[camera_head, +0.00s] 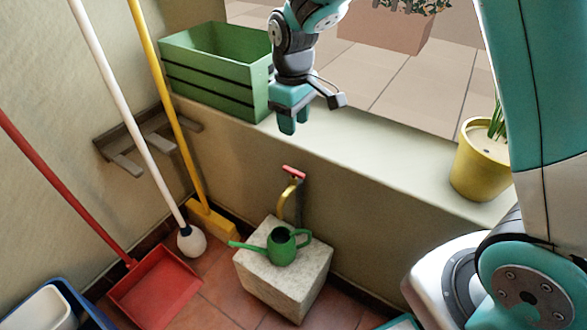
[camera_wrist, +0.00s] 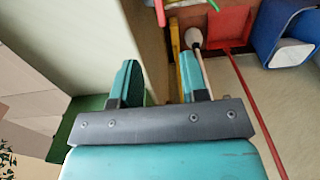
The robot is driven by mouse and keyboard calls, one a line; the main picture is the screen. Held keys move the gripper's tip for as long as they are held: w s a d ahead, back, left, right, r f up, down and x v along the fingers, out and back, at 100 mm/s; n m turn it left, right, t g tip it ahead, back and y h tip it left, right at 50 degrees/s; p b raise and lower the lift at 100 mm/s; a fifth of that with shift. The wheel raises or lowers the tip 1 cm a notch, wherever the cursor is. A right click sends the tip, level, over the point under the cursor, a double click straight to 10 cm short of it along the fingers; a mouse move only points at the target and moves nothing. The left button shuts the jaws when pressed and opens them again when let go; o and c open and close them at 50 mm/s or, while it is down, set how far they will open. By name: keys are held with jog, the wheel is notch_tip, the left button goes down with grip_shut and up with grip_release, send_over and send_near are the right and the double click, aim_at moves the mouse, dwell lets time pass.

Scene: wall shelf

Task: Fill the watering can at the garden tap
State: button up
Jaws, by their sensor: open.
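The green watering can (camera_head: 281,247) stands upright on a pale stone block (camera_head: 266,277) against the low wall, its spout pointing left. The garden tap (camera_head: 288,199), brass-coloured with a red handle, sticks out of the wall just above the can. I cannot tell whether its outlet lines up with the can's opening. My gripper (camera_head: 290,122) is open and empty, high above the tap near the ledge and apart from both. The wrist view shows its two teal fingers (camera_wrist: 161,80) spread with nothing held. A red piece and a green piece show at that view's top edge.
A green crate (camera_head: 216,86) and a yellow plant pot (camera_head: 480,168) stand on the ledge. A white-handled brush (camera_head: 191,240), yellow broom (camera_head: 211,219) and red dustpan (camera_head: 155,295) crowd the left corner. A blue bin (camera_wrist: 283,37) stands beyond the dustpan. The ledge's middle is clear.

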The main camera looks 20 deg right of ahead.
aim_at(294, 171)
notch_tip(294, 171, down, 14)
jog(key=b, duration=0.3)
jog(key=shift+r, duration=0.1)
grip_shut()
jog(key=shift+r, duration=0.15)
